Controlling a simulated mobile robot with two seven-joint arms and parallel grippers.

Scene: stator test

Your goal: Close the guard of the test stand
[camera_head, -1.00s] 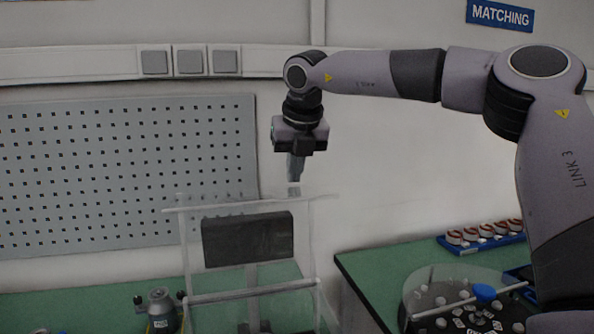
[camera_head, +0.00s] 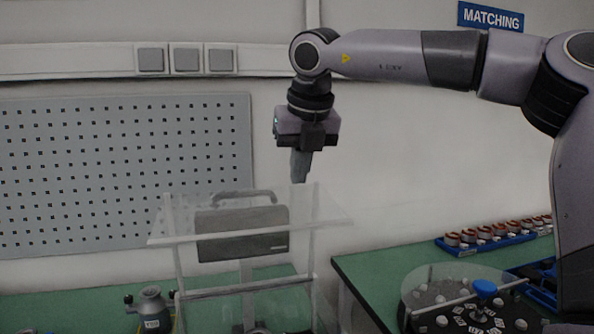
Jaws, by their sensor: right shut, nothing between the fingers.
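The test stand's guard (camera_head: 325,208) is a clear panel in the lower middle of the head view. It slants over the stand, with its near edge bar (camera_head: 210,236) toward me. A second bar (camera_head: 245,288) crosses the clear front lower down. A dark box with a handle (camera_head: 243,232) shows through the clear panel. My right gripper (camera_head: 299,178) points down, shut and empty, at the guard's far upper edge. I cannot tell whether its fingertips touch the panel. My left gripper is not in view.
A grey metal part (camera_head: 152,308) stands left of the stand on the green bench. On the right green table (camera_head: 365,272) are a clear-covered round tray (camera_head: 440,300) with a blue knob and a blue rack (camera_head: 490,245) of copper-coloured parts. A perforated panel (camera_head: 120,175) hangs behind.

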